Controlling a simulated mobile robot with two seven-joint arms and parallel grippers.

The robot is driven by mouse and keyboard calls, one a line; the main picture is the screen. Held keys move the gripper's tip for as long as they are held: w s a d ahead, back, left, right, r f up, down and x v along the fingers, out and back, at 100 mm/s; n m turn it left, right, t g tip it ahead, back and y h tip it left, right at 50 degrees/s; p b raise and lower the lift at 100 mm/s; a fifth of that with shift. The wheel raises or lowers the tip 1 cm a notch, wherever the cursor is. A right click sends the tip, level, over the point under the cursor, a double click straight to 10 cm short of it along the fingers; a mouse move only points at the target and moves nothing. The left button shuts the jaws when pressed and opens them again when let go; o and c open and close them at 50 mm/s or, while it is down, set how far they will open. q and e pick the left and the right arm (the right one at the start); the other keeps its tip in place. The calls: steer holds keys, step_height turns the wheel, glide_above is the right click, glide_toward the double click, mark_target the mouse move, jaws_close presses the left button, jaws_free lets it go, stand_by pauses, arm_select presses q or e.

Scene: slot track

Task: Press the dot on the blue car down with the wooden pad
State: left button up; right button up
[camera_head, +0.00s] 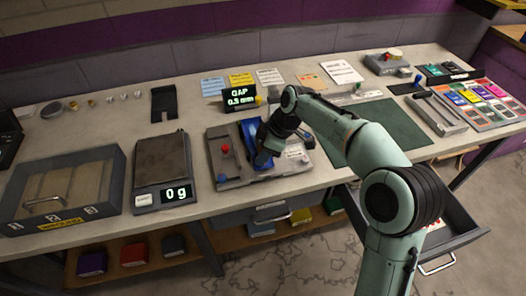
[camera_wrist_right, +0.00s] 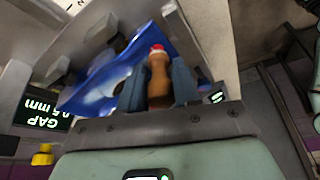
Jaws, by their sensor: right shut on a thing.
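The blue car (camera_head: 250,132) sits in the grey fixture (camera_head: 233,182) at the middle of the bench. It also shows in the right wrist view (camera_wrist_right: 95,92), left of and behind the fingers. My right gripper (camera_head: 265,158) is at the car's right side, over the fixture. In the right wrist view my right gripper (camera_wrist_right: 158,85) is shut on the brown wooden pad (camera_wrist_right: 158,82). A red and white spot shows at the pad's far end, close to the car; I cannot tell whether they touch. The dot cannot be made out clearly. My left gripper is not in view.
A red knob (camera_head: 225,149) stands on the fixture left of the car. A gap display (camera_head: 239,96) stands behind it. A green mat (camera_head: 385,130) lies right. An open drawer (camera_head: 455,240) juts out at the front right.

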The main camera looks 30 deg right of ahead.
steer(key=shift+d+r+p, duration=0.1)
steer(key=shift+r+p, duration=0.45)
steer(key=shift+r, duration=0.15)
steer(key=shift+w+r+p, duration=0.1)
steer(key=shift+r+p, duration=1.75)
steer(key=shift+r, duration=0.8)
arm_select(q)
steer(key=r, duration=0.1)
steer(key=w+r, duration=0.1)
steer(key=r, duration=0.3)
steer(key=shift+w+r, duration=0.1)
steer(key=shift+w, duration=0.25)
